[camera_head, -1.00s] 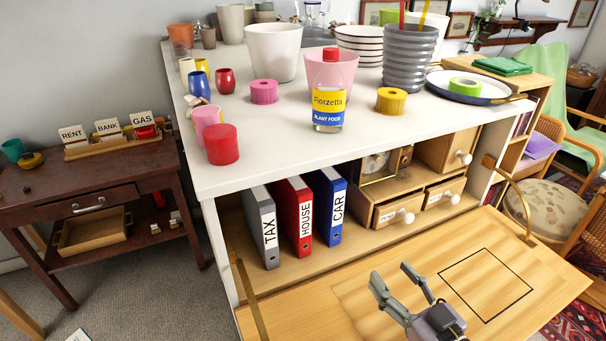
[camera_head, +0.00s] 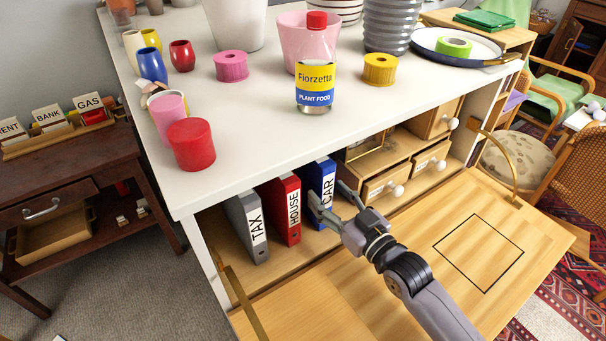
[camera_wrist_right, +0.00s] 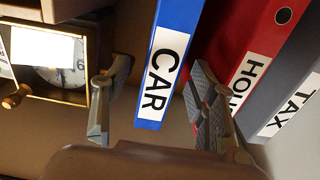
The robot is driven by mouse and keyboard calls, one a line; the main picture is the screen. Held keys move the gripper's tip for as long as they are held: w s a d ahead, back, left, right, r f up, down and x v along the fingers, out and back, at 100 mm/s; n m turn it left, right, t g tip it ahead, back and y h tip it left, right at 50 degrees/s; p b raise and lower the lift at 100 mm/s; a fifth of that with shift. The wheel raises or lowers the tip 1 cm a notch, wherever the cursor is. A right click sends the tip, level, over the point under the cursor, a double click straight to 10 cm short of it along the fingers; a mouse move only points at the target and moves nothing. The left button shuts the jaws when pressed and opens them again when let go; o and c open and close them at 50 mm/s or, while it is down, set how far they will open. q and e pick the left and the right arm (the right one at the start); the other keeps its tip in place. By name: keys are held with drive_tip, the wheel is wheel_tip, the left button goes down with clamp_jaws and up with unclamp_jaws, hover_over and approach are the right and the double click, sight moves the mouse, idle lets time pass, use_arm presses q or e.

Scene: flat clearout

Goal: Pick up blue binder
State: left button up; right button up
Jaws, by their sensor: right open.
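The blue binder (camera_head: 319,178), labelled CAR, stands upright in the open lower compartment, to the right of the red HOUSE binder (camera_head: 284,207) and the grey TAX binder (camera_head: 246,226). My right gripper (camera_head: 333,197) is open in front of the blue binder. In the right wrist view, the blue binder (camera_wrist_right: 170,60) shows between the two spread fingers of my right gripper (camera_wrist_right: 158,100). One finger is near the red binder (camera_wrist_right: 248,45), and the other is on the clock side. I cannot tell whether either finger touches the blue binder. My left gripper is out of view.
Small wooden drawers (camera_head: 395,185) and a clock (camera_wrist_right: 60,75) sit right of the binders. The white top (camera_head: 240,120) overhangs them and holds a plant food bottle (camera_head: 315,75) and several pots. The fold-down wooden flap (camera_head: 400,290) has a bare outlined square.

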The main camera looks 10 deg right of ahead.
sight(309, 175)
drive_tip(key=x, duration=0.3)
drive_tip(key=shift+x, duration=2.75)
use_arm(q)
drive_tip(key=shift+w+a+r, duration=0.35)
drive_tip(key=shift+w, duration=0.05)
use_arm(e)
drive_tip(key=shift+s, duration=0.1)
drive_tip(key=shift+c, duration=0.3)
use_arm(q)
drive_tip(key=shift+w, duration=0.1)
use_arm(e)
clamp_jaws()
use_arm(q)
drive_tip(key=shift+p, duration=0.3)
